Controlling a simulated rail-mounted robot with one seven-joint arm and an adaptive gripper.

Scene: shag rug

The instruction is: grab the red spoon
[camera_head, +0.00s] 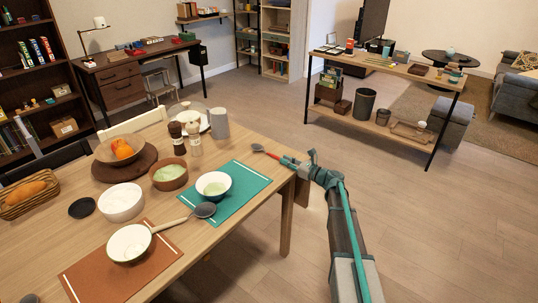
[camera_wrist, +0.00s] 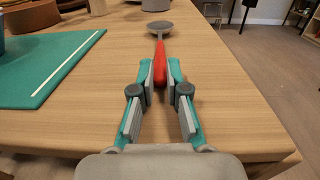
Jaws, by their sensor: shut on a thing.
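The red spoon (camera_wrist: 160,62) has a red handle and a grey bowl. In the wrist view its handle lies between my two fingertips, and its bowl points away from me over the table. It also shows in the head view (camera_head: 273,154) near the right end of the wooden dining table (camera_head: 252,147). My gripper (camera_wrist: 160,80) is shut on the end of the red handle, at the table's edge. In the head view my gripper (camera_head: 300,166) comes in from the right. I cannot tell whether the spoon touches the tabletop.
A teal placemat (camera_head: 255,181) with a white bowl (camera_head: 213,187) lies left of the spoon. A grey cylinder (camera_head: 219,123) stands farther back. Open floor lies right of the table.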

